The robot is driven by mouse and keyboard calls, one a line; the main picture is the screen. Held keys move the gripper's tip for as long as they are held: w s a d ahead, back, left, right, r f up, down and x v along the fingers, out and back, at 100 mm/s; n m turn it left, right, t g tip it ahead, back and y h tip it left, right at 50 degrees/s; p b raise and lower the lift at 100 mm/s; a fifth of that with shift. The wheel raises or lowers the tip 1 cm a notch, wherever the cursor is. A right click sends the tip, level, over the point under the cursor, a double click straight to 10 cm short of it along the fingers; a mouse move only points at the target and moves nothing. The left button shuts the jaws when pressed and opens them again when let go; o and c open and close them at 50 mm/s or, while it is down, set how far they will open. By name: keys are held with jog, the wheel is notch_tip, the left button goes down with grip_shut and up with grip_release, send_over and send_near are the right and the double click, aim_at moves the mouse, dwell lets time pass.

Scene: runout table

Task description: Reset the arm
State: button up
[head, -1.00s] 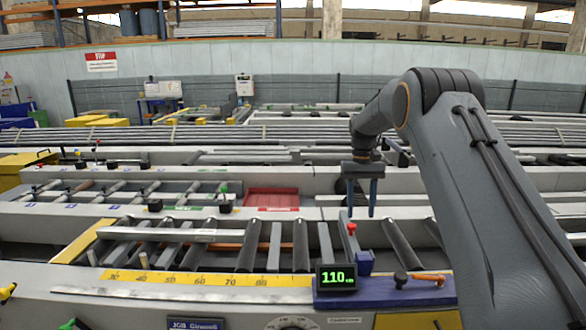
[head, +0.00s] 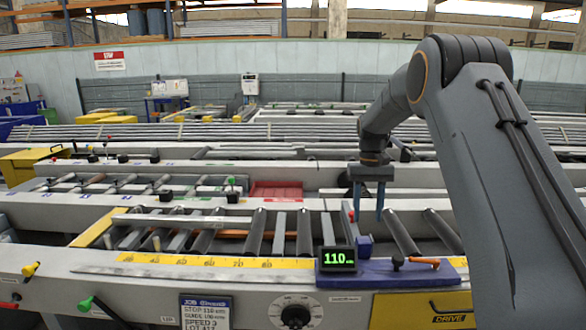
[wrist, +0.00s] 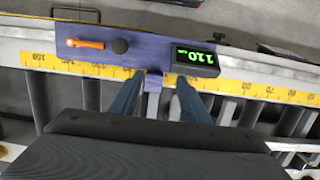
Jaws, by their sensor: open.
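My gripper (head: 369,200) hangs at the right of the head view, fingers pointing down over the roller table. Its two fingers are apart with nothing between them. In the wrist view the fingers (wrist: 157,92) reach toward the blue stop carriage (wrist: 147,45) on the yellow scale, seen from above. The blue carriage (head: 390,279) carries a display (head: 338,259) reading 110, an orange-handled lever (head: 422,261) and a dark knob. A red-tipped post beside the carriage is partly hidden by a finger.
A yellow ruler (head: 200,261) runs along the table's front edge. A light bar (head: 165,220) lies across the rollers at left. A red tray (head: 275,191) sits behind. A round dial (head: 294,312) and yellow drive panel (head: 424,308) are on the front face.

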jog(key=s+a+f+b, duration=0.1)
jog(key=s+f, duration=0.3)
jog(key=s, duration=0.7)
jog(key=s+a+f+t+b, duration=0.1)
jog(key=s+f+b, duration=0.3)
jog(key=s, duration=0.8)
jog(key=s+a+f+t+b, duration=0.1)
jog(key=s+f+b, duration=0.2)
jog(key=s, duration=0.8)
jog(key=shift+s+f, duration=0.3)
jog(key=shift+f, duration=0.2)
jog(key=c, duration=0.3)
jog(key=shift+a, duration=0.1)
